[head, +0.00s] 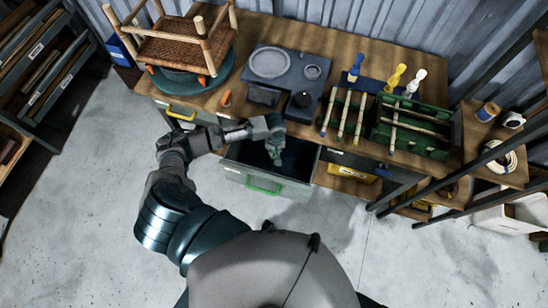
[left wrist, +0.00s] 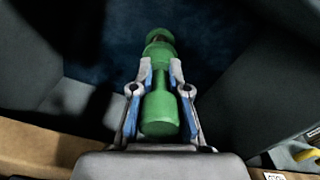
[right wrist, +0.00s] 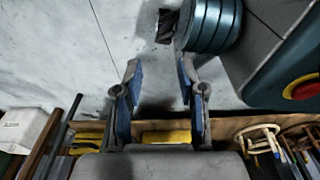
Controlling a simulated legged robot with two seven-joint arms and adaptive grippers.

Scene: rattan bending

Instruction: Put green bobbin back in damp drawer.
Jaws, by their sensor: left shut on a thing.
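The green bobbin (left wrist: 160,115) stands between the fingers of my left gripper (left wrist: 160,80), which is shut on it. In the head view my left gripper (head: 274,148) reaches down into an open drawer (head: 290,189) with a green handle (head: 263,186). The bobbin (head: 277,160) shows there only as a small green patch, within the drawer opening. The drawer's inside is dark with a blue floor; whether the bobbin touches it, I cannot tell. My right gripper (right wrist: 160,75) is open and empty in the right wrist view, over the concrete floor.
The wooden workbench (head: 345,55) carries a woven stool (head: 175,48), a grey plate unit (head: 285,75), a green crate (head: 412,128) and blue, yellow and white-topped tools. A yellow-handled drawer (head: 180,114) sits left of the open one. Shelving stands at far left.

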